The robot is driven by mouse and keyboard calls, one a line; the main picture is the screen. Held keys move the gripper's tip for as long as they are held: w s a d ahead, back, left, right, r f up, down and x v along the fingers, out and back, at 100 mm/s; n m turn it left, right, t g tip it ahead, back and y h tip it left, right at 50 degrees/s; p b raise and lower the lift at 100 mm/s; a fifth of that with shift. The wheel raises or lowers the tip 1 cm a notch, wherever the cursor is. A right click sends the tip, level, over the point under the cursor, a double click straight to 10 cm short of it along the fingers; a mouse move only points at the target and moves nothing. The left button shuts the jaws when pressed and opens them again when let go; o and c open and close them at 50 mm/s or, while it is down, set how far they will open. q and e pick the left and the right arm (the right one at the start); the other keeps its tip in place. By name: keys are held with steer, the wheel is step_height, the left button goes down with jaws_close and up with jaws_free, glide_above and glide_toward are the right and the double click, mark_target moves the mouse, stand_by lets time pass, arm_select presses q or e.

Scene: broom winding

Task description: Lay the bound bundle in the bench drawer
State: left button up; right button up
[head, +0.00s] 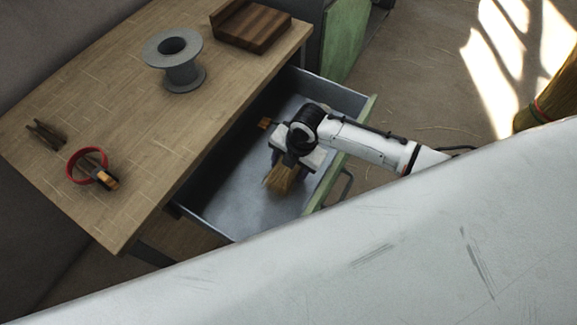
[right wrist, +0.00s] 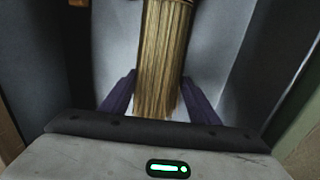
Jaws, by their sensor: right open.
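The bundle of straw (head: 280,178) is in the open bench drawer (head: 228,205), mostly hidden under my right gripper (head: 288,160) in the head view. Its bristle ends show just below the gripper. In the right wrist view, the straw (right wrist: 163,50) runs down between two purple fingers of the right gripper (right wrist: 160,103), which are spread apart with a gap on each side. The binding is not visible. The straw seems to be at the drawer floor, but contact is hard to tell. My left gripper is not in view.
A small orange piece (head: 264,123) shows beside the gripper. The drawer's near-left floor is clear.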

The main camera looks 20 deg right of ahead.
steer(key=shift+s+d+f+g, duration=0.3)
steer(key=shift+s+d+f, duration=0.15)
steer(key=shift+s+f, duration=0.1)
step_height(320, 180, up, 11)
steer(key=p, duration=0.1)
steer(key=shift+s+d+p, duration=0.15)
steer(key=shift+s+p, duration=0.15)
steer(key=shift+p, duration=0.05)
steer(key=shift+w, duration=0.1)
